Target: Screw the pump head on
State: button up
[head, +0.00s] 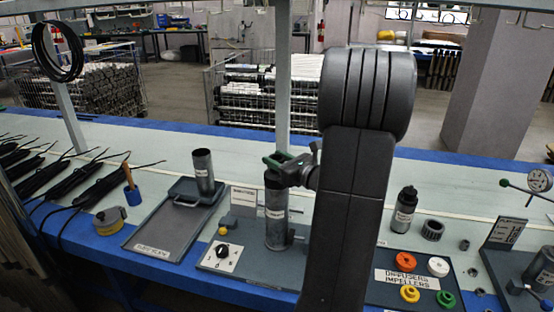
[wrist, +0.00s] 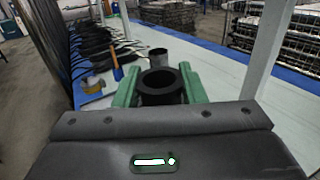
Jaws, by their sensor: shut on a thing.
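My gripper (head: 279,161) is at the top of an upright grey metal tube (head: 276,212) in the middle of the bench. In the wrist view its two green fingers are shut on a black, round, hollow-topped part (wrist: 161,84), which I take to be the pump head. The part sits upright between the fingers. In the head view it lines up with the top of the tube, and the fingers hide most of it. I cannot tell whether its thread is engaged. The labelled tube stands in a dark fixture plate (head: 252,268).
A grey tray (head: 160,232) with another open tube (head: 203,172) is at left. At right are a black bottle-like part (head: 405,208), a black ring (head: 433,230) and a board of coloured impellers (head: 405,279). My arm covers the bench between.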

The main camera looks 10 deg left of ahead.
jog(key=shift+f+b, duration=0.35)
jog(key=shift+f, duration=0.1)
jog(key=o, duration=1.3)
jog(key=shift+r, duration=0.1)
jog(key=shift+o, duration=0.2)
jog(key=v, duration=1.3)
jog(key=shift+s+d, duration=0.2)
jog(key=shift+d, duration=0.15)
jog(key=x, duration=1.3)
jog(key=shift+w+a, duration=0.15)
jog(key=shift+a, duration=0.2)
jog(key=shift+w+r, duration=0.1)
